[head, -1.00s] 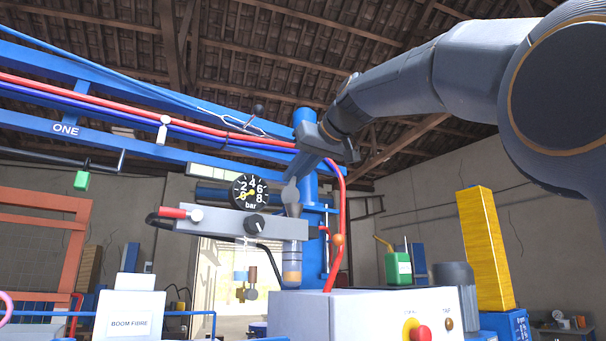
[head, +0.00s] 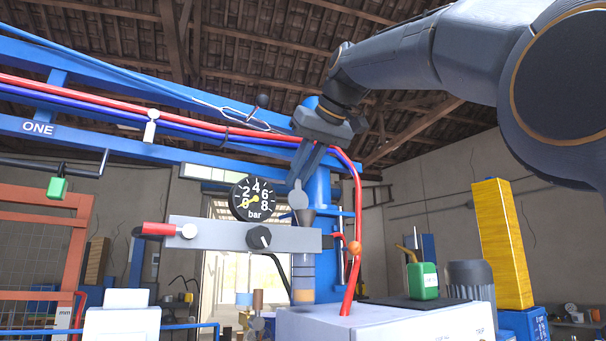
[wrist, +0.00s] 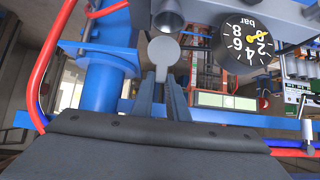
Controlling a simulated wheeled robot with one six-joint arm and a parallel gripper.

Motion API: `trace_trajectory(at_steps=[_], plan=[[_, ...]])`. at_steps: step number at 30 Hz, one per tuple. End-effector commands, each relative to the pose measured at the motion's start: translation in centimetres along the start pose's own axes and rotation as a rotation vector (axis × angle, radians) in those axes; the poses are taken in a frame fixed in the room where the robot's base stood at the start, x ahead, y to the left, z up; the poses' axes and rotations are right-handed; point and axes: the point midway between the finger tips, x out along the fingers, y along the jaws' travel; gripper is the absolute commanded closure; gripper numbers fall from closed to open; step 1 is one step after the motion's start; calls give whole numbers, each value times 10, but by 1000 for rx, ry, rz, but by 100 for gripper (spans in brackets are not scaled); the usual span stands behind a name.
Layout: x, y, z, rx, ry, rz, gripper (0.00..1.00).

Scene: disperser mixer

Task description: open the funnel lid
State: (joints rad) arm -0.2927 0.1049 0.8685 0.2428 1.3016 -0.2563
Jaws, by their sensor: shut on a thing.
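The funnel lid (head: 298,196) is a small grey disc with a tab. It stands nearly upright just above the dark funnel (head: 304,217), which tops a tube with amber at the bottom (head: 303,294). My gripper (head: 303,174) reaches down from above, its fingers closed on the lid's tab. In the wrist view the lid (wrist: 163,50) shows its round face beyond the fingertips (wrist: 161,77), with the grey funnel (wrist: 169,15) past it. The fingers hide most of the tab, and the hinge cannot be made out.
A pressure gauge (head: 253,199) and a grey bar (head: 215,232) with a knob and red-ended lever stand left of the funnel. A blue column (head: 319,190) and red hose (head: 357,240) are close on the right. A green can (head: 422,281) stands farther right.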

Motion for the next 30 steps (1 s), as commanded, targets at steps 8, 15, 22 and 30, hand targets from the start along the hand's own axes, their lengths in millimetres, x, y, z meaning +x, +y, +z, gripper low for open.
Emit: trace_trajectory(at_steps=[8, 15, 22, 30], plan=[[0, -1, -1, -2, 2, 0, 68], [0, -1, 0, -2, 0, -1, 67], [-15, 0, 0, -2, 3, 1, 67], [-58, 0, -1, -1, 3, 0, 67]])
